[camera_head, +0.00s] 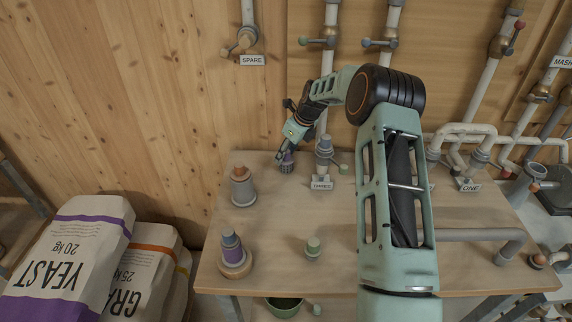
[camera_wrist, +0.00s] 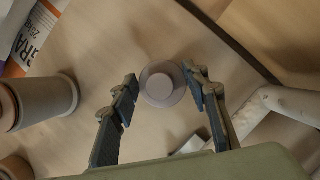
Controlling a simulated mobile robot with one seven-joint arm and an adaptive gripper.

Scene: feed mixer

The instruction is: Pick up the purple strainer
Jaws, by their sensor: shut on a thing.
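The purple strainer (camera_head: 288,157) is at the back left of the table, largely covered by my gripper in the head view. My gripper (camera_head: 286,163) reaches down over it and is shut on it. In the wrist view the strainer (camera_wrist: 162,84) shows as a round, dull purple-grey piece with a smaller circle on top. It sits between the two fingertips of my gripper (camera_wrist: 161,82). Whether its underside touches the table is hard to tell.
Capped holders (camera_head: 243,190) (camera_head: 233,258) stand on the left side. A small green piece (camera_head: 313,246) stands front middle. The wooden wall (camera_head: 150,100) is close behind.

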